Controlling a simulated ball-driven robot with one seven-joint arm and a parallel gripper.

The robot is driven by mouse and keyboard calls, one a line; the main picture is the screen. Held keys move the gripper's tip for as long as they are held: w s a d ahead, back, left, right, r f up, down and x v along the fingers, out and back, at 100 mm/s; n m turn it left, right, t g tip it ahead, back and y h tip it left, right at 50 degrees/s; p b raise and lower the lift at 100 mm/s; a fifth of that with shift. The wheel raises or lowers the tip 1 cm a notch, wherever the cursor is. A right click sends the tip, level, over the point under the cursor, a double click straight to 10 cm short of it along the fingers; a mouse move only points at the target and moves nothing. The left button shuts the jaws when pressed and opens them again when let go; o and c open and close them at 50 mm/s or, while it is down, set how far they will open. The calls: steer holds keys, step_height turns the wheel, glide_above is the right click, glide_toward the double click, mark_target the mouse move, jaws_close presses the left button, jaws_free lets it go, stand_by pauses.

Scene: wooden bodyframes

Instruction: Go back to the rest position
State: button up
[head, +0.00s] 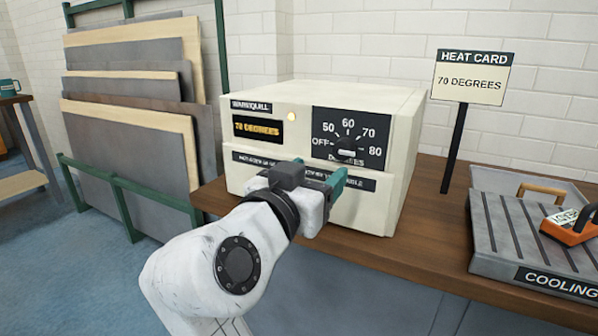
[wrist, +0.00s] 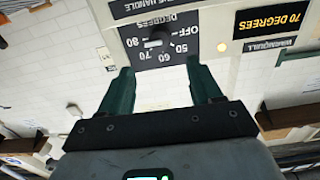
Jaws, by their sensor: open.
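My gripper (head: 318,174) is in front of the cream heater box (head: 405,160), below its dial panel (head: 375,128). Its two teal fingers are apart with nothing between them. The dial's dark knob (head: 346,149) sits in the panel, and my gripper is clear of it. The wrist view is upside down; there the knob (wrist: 153,43) shows beyond the open fingers (wrist: 160,68). The display (head: 257,128) reads 70 DEGREES and a small amber light (head: 292,116) glows. My arm hides part of the box's lower front.
A grey cooling tray (head: 505,255) at right holds an orange-and-black tool (head: 568,228). Boards (head: 140,110) lean in a green rack at left. Blue floor (head: 60,270) is open at lower left.

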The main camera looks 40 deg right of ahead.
steer(key=s+d+f+n+y, duration=0.15)
steer(key=f+n+y, duration=0.35)
steer(key=f, duration=1)
steer(key=s+d+f+n+y, duration=0.1)
steer(key=s+f+n+y, duration=0.25)
steer(key=f, duration=1.15)
steer(key=s+a+f+n+g+y, duration=0.3)
steer(key=s+a+f+y, duration=0.1)
steer(key=s+f, duration=0.45)
steer(key=s+a+f+n+g+y, duration=0.2)
steer(key=s+a+f+y, duration=0.15)
steer(key=s+f, duration=0.55)
step_height(320, 180, up, 25)
steer(key=p, duration=2.4)
steer(key=shift+d+f+y, duration=0.15)
steer(key=shift+d+y, duration=0.05)
steer(key=shift+y, duration=0.2)
